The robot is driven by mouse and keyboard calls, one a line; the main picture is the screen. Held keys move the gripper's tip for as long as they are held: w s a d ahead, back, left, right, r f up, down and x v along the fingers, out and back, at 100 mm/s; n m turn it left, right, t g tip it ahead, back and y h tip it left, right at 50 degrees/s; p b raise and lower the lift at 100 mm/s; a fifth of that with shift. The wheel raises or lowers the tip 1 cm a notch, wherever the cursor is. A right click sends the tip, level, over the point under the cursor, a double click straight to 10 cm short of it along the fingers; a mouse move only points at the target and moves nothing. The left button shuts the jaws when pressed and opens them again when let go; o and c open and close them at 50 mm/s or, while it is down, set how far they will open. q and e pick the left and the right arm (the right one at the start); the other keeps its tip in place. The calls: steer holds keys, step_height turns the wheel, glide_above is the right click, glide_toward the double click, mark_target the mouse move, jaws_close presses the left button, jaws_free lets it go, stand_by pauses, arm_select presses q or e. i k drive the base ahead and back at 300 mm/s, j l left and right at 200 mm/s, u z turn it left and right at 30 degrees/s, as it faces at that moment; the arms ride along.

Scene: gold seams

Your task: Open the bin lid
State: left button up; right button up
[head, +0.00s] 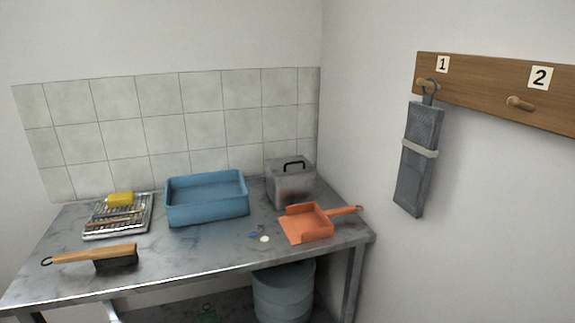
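A grey metal box (288,187) with a dark arched handle (293,164) on its top stands at the back right of the table, and its top looks closed. A round blue-grey bin (283,293) stands on the floor under the table's right part. The table edge hides its top, so I cannot tell whether it has a lid. I cannot tell which of the two is the task's bin. Neither of my grippers is in view.
The grey table (195,254) carries a blue tub (207,209), an orange dustpan (307,226), a wooden-handled brush (110,256) and a rack (118,219) with a yellow sponge (120,199). A grey flat item (418,165) hangs from peg 1 on the right wall.

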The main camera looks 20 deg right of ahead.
mark_target(290, 161)
steer(key=i+l, duration=0.15)
steer(key=i, duration=0.3)
steer(key=i+z, duration=0.2)
steer(key=z, duration=0.15)
steer(key=i+z, duration=0.35)
steer(key=k, duration=0.1)
